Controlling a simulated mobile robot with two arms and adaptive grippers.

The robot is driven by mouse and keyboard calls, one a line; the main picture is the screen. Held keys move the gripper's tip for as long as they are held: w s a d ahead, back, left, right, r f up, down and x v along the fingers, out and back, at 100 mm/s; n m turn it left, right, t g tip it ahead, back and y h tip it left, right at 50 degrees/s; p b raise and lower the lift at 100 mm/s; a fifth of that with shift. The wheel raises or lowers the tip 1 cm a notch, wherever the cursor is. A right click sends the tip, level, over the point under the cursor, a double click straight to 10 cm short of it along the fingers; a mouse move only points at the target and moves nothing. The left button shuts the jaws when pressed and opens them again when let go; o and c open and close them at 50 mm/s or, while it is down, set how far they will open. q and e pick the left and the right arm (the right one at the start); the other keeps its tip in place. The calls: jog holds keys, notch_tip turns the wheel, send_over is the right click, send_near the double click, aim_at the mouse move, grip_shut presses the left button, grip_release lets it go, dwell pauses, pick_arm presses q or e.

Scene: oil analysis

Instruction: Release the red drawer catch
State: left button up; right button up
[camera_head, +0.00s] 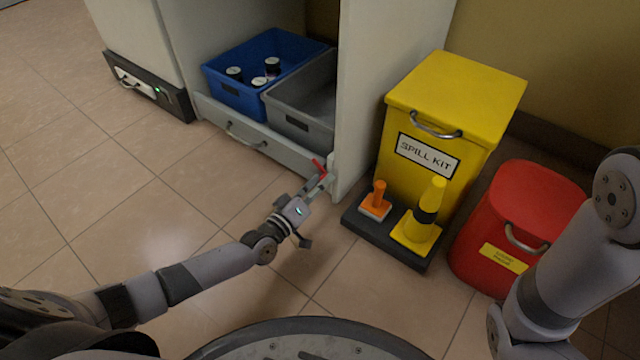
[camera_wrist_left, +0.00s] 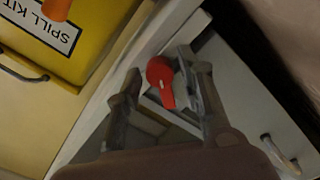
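The red drawer catch (camera_head: 319,170) sits at the right end of the pale drawer (camera_head: 262,144) at the bottom of the cabinet. My left gripper (camera_head: 311,200) is at this end of the drawer. In the left wrist view, the red catch (camera_wrist_left: 160,82) shows between the two spread fingers of my left gripper (camera_wrist_left: 161,62). It lies closer to the right finger there; I cannot tell if they touch. The drawer's metal handle (camera_wrist_left: 280,152) is at the lower right of that view. My right arm shows at the right of the head view, but its gripper is out of frame.
A yellow spill kit box (camera_head: 455,90), an orange-handled tool (camera_head: 377,198), a yellow cone (camera_head: 428,215) and a red bin (camera_head: 510,205) stand right. Open floor lies left.

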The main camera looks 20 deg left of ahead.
pick_arm(q)
grip_shut()
dwell(0.3)
jog(key=shift+m+p, duration=3.45)
jog(key=shift+m, duration=1.75)
